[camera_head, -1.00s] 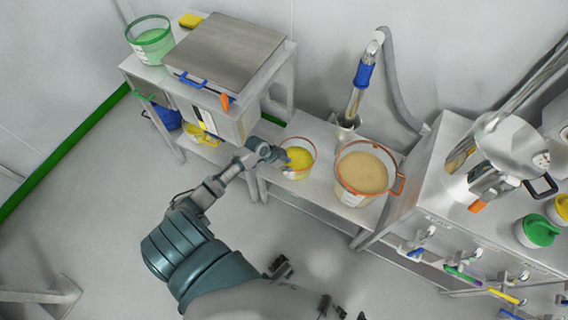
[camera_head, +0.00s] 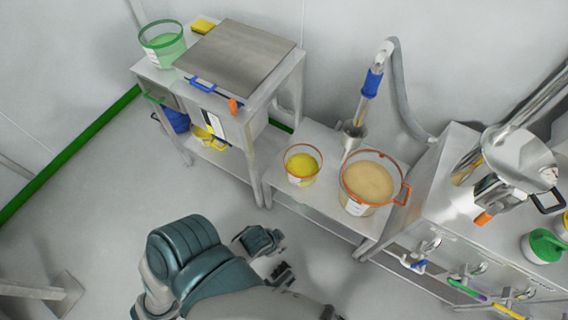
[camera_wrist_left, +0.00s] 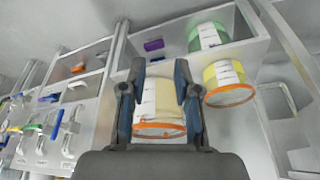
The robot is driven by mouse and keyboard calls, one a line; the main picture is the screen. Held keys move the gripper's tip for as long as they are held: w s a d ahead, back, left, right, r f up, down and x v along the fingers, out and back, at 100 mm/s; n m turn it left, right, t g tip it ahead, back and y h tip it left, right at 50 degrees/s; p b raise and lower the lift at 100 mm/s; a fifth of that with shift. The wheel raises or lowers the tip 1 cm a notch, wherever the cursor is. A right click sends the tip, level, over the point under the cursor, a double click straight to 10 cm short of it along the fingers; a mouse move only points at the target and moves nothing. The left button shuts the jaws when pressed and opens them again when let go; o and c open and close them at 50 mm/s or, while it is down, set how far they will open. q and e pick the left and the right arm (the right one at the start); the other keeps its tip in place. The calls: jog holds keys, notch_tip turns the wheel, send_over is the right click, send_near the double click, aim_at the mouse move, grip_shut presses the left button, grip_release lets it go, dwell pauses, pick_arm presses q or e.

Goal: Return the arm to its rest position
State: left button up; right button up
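My left arm is folded back at the bottom of the head view. Its left gripper (camera_head: 262,242) hangs over clear floor, in front of the low bench. In the left wrist view the left gripper (camera_wrist_left: 158,92) is open, its fingers wide apart. The tan-filled bucket with the orange rim (camera_wrist_left: 158,112) shows beyond and between them, not gripped. Dark fingertips, apparently my right gripper (camera_head: 306,292), show spread apart at the bottom edge; the rest of that gripper is hidden.
The low bench (camera_head: 325,212) carries a yellow-filled container (camera_head: 302,166) and the tan-filled bucket (camera_head: 368,182). A steel cabinet (camera_head: 238,57) with a green-rimmed bucket (camera_head: 162,45) stands left. A machine with valves (camera_head: 460,270) stands right.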

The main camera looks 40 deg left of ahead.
jog(key=shift+a, duration=0.1)
pick_arm(q)
jog(key=s+f+g+p, duration=0.1)
jog(key=f+p, duration=0.3)
jog(key=f, duration=0.6)
jog(key=s+f+p, duration=0.4)
jog(key=f, duration=0.6)
jog(key=shift+s+a+g, duration=0.2)
jog(key=shift+a+g, duration=0.2)
jog(key=shift+a, duration=0.05)
pick_arm(e)
jog(key=s+f+g, duration=0.1)
jog(key=s+f, duration=0.1)
jog(key=f, duration=0.8)
jog(key=s+d+f, duration=0.1)
jog(key=s+f, duration=0.2)
jog(key=f, duration=0.7)
jog(key=shift+s+g, duration=0.3)
jog(key=shift+g, duration=0.1)
